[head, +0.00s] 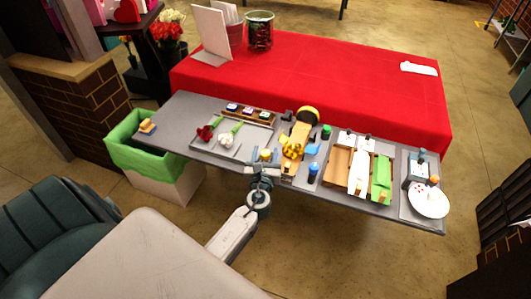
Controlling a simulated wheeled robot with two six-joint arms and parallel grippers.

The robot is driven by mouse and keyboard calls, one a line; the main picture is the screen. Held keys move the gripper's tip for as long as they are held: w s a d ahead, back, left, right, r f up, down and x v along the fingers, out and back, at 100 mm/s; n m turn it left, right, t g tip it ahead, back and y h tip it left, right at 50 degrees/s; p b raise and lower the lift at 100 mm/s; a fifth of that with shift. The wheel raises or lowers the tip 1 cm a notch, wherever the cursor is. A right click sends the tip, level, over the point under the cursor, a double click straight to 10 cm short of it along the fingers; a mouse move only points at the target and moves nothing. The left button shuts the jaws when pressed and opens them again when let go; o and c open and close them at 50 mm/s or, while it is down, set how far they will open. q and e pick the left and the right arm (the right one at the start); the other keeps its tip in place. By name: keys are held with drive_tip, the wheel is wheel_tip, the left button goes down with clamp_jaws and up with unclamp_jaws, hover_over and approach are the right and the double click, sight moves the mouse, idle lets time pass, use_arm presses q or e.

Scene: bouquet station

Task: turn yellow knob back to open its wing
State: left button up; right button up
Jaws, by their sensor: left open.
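My left gripper (264,165) reaches in from the bottom of the head view and is open, at the near edge of the grey table (178,118). A small yellow knob-like piece (266,154) shows at its fingertips; I cannot tell whether the fingers touch it. Just to the right, a wooden stand (300,130) bears a cluster of yellow pieces (293,150). A light blue wing-like flap (313,149) sticks out on its right side. The area on the stand's left is partly hidden by my gripper, so that wing's angle is unclear. My right gripper is not in view.
A red flower (205,132) and a white flower (227,140) lie on a tray at left. A blue cup (313,171) stands right of the gripper. Wooden and green panels (381,178) and a white plate (428,202) are farther right. A green-lined bin (140,155) stands left.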

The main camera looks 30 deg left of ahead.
use_arm(q)
drive_tip(key=b+v, duration=0.3)
drive_tip(key=v, duration=0.7)
drive_tip(key=shift+d, duration=0.15)
drive_tip(key=shift+s, duration=0.1)
